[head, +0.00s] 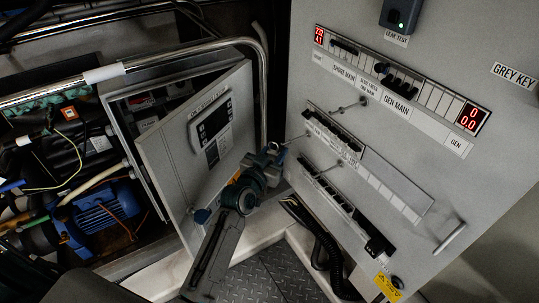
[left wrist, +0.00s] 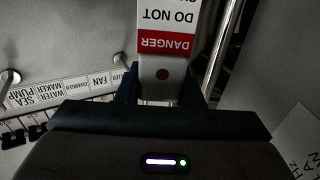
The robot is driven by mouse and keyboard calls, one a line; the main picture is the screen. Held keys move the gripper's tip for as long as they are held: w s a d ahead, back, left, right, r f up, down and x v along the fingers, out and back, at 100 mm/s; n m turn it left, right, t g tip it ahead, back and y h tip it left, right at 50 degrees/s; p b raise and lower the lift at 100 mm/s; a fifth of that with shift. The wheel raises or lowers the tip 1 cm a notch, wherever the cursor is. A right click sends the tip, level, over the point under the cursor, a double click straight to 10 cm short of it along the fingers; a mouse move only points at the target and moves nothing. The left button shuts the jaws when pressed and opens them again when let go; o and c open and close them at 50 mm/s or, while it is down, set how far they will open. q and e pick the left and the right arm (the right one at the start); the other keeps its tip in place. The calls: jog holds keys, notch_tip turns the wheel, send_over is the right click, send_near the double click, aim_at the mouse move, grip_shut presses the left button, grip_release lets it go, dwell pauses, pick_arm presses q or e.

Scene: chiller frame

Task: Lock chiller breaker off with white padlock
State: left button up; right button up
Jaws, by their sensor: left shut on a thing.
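My left gripper (head: 274,152) is in front of the left end of the lower breaker rows, near the open cabinet door. In the left wrist view it is shut on the end of a white-and-red danger tag (left wrist: 166,42), which shows upside down with a brown eyelet between the fingers. The chiller breaker itself cannot be made out; the gripper hides part of this area. I cannot pick out a white padlock in either view. My right gripper is not in view.
The grey switch panel (head: 450,110) carries breaker rows and thin metal pegs (head: 350,106) that stick out. An open cabinet door (head: 160,165) with a keypad stands close left of my arm. Black hoses (head: 325,245) hang below. A blue motor (head: 105,215) is far left.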

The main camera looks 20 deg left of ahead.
pick_arm(q)
jog(key=w+d, duration=0.1)
jog(key=w+f+b, duration=0.1)
jog(key=w+d+b, duration=0.1)
jog(key=shift+w+d+f, duration=0.15)
jog(key=shift+w+d, duration=0.15)
jog(key=shift+d, duration=0.05)
dwell(0.3)
dwell(0.4)
jog(key=o, duration=1)
jog(key=shift+o, duration=0.8)
